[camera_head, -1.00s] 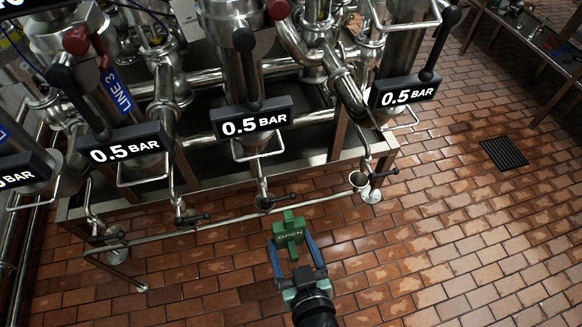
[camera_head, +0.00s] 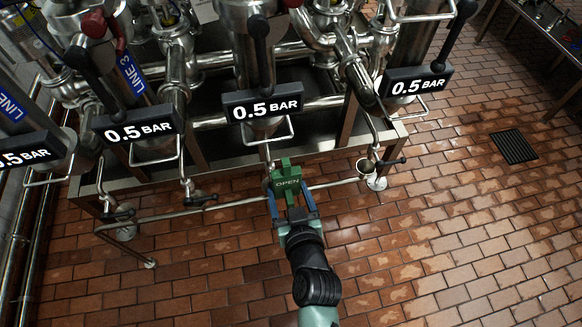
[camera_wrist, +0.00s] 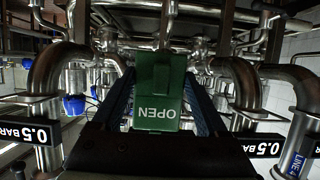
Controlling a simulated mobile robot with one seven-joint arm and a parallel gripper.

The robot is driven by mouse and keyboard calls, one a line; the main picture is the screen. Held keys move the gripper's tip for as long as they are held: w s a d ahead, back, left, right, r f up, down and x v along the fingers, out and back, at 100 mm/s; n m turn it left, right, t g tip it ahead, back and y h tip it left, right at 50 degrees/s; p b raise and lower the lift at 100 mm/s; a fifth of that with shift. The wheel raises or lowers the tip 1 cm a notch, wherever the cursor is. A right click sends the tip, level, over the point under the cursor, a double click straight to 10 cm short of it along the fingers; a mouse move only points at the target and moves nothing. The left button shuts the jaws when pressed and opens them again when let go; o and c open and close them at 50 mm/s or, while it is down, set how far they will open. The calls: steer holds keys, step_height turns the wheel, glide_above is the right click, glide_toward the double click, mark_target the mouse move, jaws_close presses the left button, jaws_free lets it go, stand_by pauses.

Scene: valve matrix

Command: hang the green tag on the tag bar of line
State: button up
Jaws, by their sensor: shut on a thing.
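My gripper (camera_head: 291,204) is shut on the green tag (camera_head: 287,181), which is marked OPEN. The tag stands out beyond the blue fingers, in front of the skid's lower front edge. In the wrist view the tag (camera_wrist: 158,92) fills the middle between the fingers, its lettering upside down. Wire tag bars hang below the 0.5 BAR displays. One bar (camera_head: 268,138) is under the middle display, just above the tag in the picture; I cannot tell the gap between them. Another bar (camera_head: 155,160) is under the display to its left, and one (camera_head: 408,112) is at the right.
A LINE 3 label (camera_head: 131,72) is on a column at upper left. A low pipe (camera_head: 230,204) with small valves runs along the skid front, partly behind my gripper. Brick floor (camera_head: 440,240) is open at right, with a drain grate (camera_head: 513,146).

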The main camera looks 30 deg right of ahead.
steer(key=r+x, duration=0.1)
steer(key=x, duration=0.6)
steer(key=shift+w+r, duration=0.25)
steer(key=shift+w, duration=0.3)
steer(key=shift+d, duration=0.15)
steer(key=o, duration=1.5)
steer(key=shift+o, duration=0.2)
steer(key=shift+s, duration=0.1)
steer(key=b+v, duration=0.1)
steer(key=v, duration=1.1)
steer(key=shift+s+r, duration=0.2)
steer(key=shift+s, duration=0.15)
